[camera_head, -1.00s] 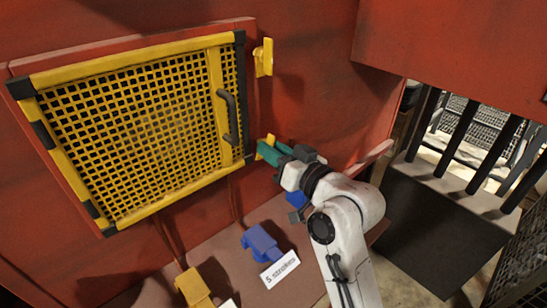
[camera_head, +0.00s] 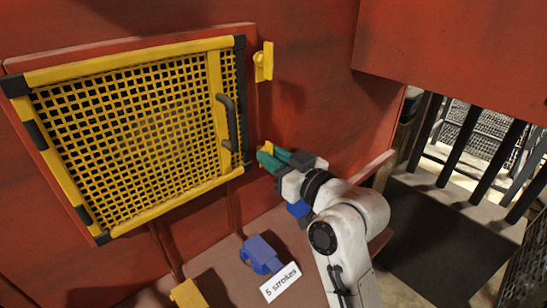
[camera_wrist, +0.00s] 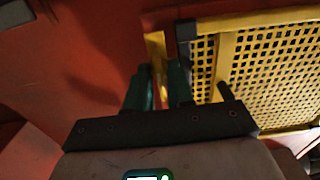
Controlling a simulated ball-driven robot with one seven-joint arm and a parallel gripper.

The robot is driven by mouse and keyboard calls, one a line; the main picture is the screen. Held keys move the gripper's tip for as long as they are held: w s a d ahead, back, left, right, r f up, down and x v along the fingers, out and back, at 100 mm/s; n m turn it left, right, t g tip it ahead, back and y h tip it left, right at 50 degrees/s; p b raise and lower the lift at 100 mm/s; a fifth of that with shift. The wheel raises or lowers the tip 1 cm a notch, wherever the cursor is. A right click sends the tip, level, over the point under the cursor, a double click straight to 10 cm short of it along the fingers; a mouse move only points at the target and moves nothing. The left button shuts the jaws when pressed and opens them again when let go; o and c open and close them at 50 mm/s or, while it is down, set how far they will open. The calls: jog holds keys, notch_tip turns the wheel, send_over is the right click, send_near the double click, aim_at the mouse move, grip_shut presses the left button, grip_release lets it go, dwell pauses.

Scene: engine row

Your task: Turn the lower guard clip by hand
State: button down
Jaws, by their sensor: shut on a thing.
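The lower guard clip (camera_head: 267,147) is a small yellow piece on the red wall, beside the lower right corner of the yellow mesh guard (camera_head: 120,71). My gripper (camera_head: 270,157), with green fingers, is shut on the clip and hides most of it in the head view. In the wrist view the yellow clip (camera_wrist: 157,60) shows between and beyond the two green fingers (camera_wrist: 160,88). The upper clip (camera_head: 263,62) is yellow and stands upright beside the guard's upper right corner. The guard is in its frame, with a dark handle (camera_head: 228,122) on its right side.
Below the guard, a blue block-shaped part (camera_head: 261,254) and a yellow one (camera_head: 188,294) sit on a reddish ledge. Another blue part (camera_head: 298,208) lies partly behind my arm. Dark railings (camera_head: 459,150) stand at the right.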

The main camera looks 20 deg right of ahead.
jog(key=c, duration=1.3)
grip_release()
jog(key=shift+w+a, duration=0.1)
jog(key=shift+o, duration=0.2)
jog(key=b+v, duration=0.1)
jog(key=v, duration=1)
jog(key=shift+w, duration=0.1)
